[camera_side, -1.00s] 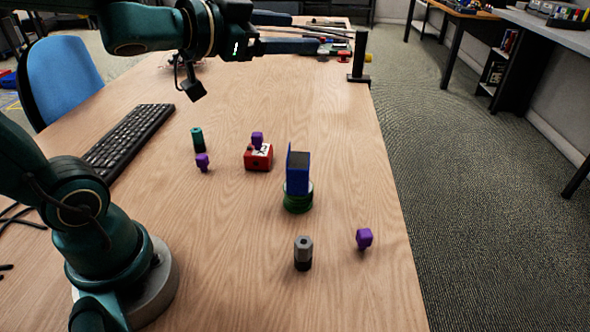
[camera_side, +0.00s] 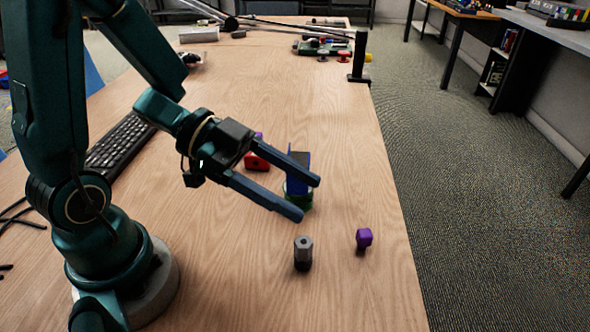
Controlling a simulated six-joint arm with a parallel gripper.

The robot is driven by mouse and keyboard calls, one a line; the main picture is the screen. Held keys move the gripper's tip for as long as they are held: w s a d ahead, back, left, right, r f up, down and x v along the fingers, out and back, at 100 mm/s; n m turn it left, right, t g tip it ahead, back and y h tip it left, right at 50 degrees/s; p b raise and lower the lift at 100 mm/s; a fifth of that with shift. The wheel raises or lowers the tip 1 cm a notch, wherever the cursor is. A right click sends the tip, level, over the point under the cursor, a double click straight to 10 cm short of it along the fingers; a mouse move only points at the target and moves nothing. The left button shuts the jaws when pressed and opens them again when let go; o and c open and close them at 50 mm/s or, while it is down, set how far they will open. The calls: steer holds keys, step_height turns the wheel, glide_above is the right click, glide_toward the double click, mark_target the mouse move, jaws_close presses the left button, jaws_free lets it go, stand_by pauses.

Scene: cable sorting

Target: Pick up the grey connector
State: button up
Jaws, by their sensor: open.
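The grey connector (camera_side: 303,249) stands upright on the wooden table, with a grey upper part and a black lower part. My gripper (camera_side: 309,198) is open and empty. Its two long blue-grey fingers point to the right, above the table and behind the connector in the picture. The nearer fingertip shows just above the connector in the picture, apart from it. The farther finger crosses in front of a blue block.
The blue block (camera_side: 299,158) stands on a green round piece (camera_side: 304,200), both partly hidden by my fingers. A red block (camera_side: 257,161) is behind my gripper. A keyboard (camera_side: 118,145) is at left. The front table is clear.

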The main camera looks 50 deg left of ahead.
mark_target(303, 253)
step_height(303, 253, down, 10)
steer(key=shift+f, duration=0.15)
steer(key=shift+x, duration=2.6)
jaws_close()
